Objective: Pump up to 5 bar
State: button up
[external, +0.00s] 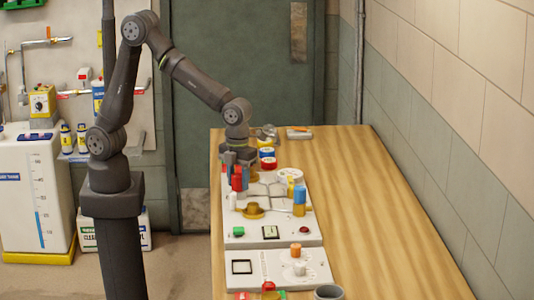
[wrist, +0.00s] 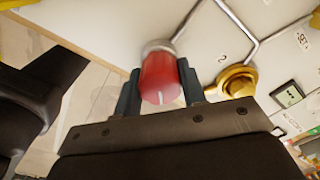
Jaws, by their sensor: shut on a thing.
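My gripper (wrist: 160,88) is shut on a red knob (wrist: 160,76) with a white mark on its end, on a white panel (wrist: 112,22). The fingers press on both sides of it. In the external view my gripper (external: 237,166) reaches down to the panel's left side, where the red knob (external: 237,184) shows below the fingers. A small display (wrist: 288,94) is on the panel and also shows in the external view (external: 270,232); its reading is too small to tell. A green button (external: 238,231) sits left of it.
A brass round valve (wrist: 237,80) is close to the right of the red knob. A blue and tan cylinder (external: 299,200) stands on the panel's right side. A second panel (external: 285,282) with an orange knob (external: 295,249) is in front. The wooden table (external: 375,220) is clear on the right.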

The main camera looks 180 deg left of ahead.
aim_at(238, 175)
jog(key=shift+r+m, duration=0.1)
jog(key=shift+m, duration=0.8)
jog(key=o, duration=1)
notch_tip(238, 175, up, 17)
jog(key=shift+r, duration=0.2)
jog(key=shift+f, duration=0.1)
notch_tip(238, 175, down, 17)
jog(key=shift+f, duration=0.2)
dwell(0.5)
